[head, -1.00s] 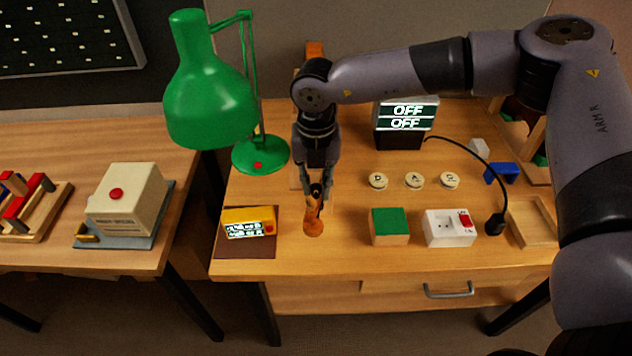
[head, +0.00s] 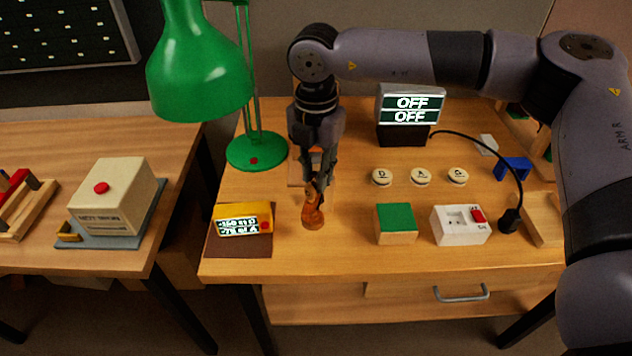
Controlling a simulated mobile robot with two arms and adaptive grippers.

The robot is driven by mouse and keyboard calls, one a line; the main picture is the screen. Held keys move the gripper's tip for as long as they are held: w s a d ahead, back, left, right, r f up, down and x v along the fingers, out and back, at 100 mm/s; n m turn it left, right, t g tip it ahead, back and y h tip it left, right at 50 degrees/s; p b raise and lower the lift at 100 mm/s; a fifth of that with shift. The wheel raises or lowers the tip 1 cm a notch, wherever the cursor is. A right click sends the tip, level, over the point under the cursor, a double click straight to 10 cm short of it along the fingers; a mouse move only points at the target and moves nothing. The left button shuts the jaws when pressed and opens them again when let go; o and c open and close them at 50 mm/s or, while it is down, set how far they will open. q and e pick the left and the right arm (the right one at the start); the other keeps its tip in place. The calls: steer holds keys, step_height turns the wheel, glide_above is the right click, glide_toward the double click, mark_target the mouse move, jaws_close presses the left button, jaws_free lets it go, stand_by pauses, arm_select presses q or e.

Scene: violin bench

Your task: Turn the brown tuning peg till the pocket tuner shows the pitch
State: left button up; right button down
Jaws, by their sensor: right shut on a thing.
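My right gripper (head: 317,186) reaches down over the bench and is shut on the brown tuning peg (head: 313,212). The peg's orange-brown lower end shows below the fingertips; its upper part is hidden by the fingers. The yellow pocket tuner (head: 260,214) lies to the left of the peg on a dark brown mat (head: 225,247). Its small screen shows lit white marks, too small to read. My left gripper is out of view.
A green lamp (head: 200,75) stands at the back left. A dark display (head: 405,138) reads OFF on two lines. Round buttons (head: 420,177), a green-topped block (head: 396,222) and a white socket box (head: 460,226) with a red switch stand to the right. A left table holds a cream box (head: 110,200).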

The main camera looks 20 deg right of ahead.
mark_target(316, 172)
steer(key=shift+m+b, duration=0.8)
steer(key=shift+m, duration=0.1)
steer(key=c, duration=1.4)
jaws_free()
steer(key=shift+c, duration=0.2)
steer(key=shift+r, duration=0.1)
step_height(316, 172, up, 12)
steer(key=shift+c, duration=0.2)
